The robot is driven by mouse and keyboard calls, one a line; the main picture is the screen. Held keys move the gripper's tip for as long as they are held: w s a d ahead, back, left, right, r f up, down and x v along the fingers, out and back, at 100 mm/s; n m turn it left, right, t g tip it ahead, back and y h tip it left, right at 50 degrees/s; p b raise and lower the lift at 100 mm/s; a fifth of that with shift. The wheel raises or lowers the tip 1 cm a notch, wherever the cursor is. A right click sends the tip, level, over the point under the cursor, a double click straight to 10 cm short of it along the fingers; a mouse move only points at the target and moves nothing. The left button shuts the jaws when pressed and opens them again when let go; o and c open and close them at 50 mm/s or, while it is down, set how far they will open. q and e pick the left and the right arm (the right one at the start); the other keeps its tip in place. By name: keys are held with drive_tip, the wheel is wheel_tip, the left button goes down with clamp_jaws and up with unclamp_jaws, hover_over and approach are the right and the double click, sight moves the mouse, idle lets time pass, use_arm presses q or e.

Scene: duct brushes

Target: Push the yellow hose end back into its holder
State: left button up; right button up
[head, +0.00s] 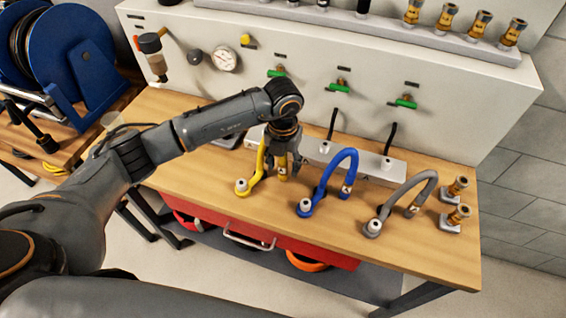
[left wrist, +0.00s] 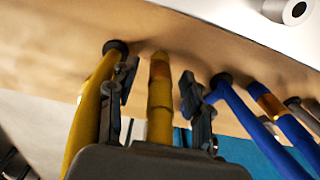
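The yellow hose (head: 258,166) rises from a round white-topped base on the wooden bench. Its end (head: 283,171), with a brass-coloured band, points down below my left gripper (head: 287,158). In the left wrist view the hose end (left wrist: 160,100) stands between the two dark fingers (left wrist: 157,98), with a narrow gap visible on each side, so the gripper looks open around it. The hose's other leg (left wrist: 88,115) passes outside the left finger. A white strip with round metal sockets (head: 362,166) lies behind the hoses; the arm hides part of it. My right gripper is not in view.
A blue hose (head: 325,180) stands close to the right of the gripper, with a grey hose (head: 398,196) beyond it. Two brass fittings (head: 458,186) stand at the bench's right end. A white panel with green-handled valves (head: 406,101) rises behind. The front bench strip is clear.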

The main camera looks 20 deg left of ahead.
use_arm(q)
drive_tip(key=shift+r, duration=0.1)
wheel_tip(320, 180, up, 12)
drive_tip(key=shift+f, duration=0.1)
idle(0.4)
